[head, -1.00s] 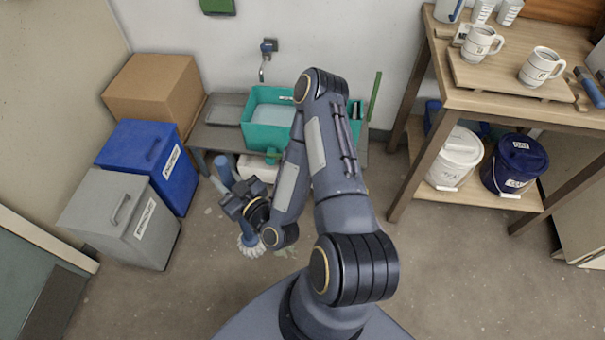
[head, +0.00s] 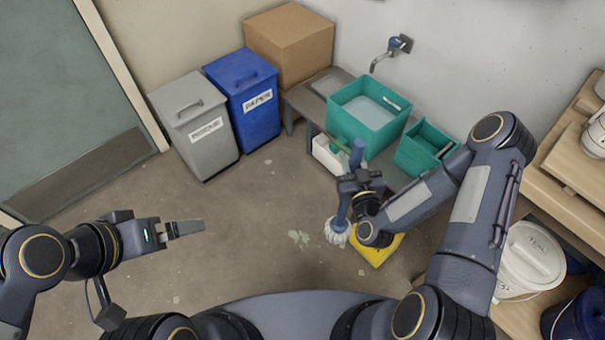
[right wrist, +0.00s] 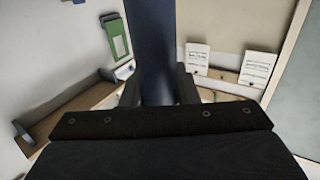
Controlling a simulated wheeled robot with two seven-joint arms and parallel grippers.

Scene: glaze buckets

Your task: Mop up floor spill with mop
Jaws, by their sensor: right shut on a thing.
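My right gripper (head: 350,185) is shut around the handle; the blue shaft (right wrist: 151,50) also stands between the fingers in the right wrist view. The mop is nearly upright. The spill (head: 299,237) is a small pale greenish patch on the floor, just left of the mop head and apart from it. I cannot tell whether the mop head touches the floor. My left gripper (head: 188,229) is over bare floor at left, seen side-on; its opening is unclear.
A yellow object (head: 384,251) lies partly hidden behind my right arm. A teal tub of water (head: 345,117) and a smaller teal bin (head: 412,154) stand by the wall. Grey (head: 200,150) and blue (head: 262,120) bins stand behind. Floor at left is clear.

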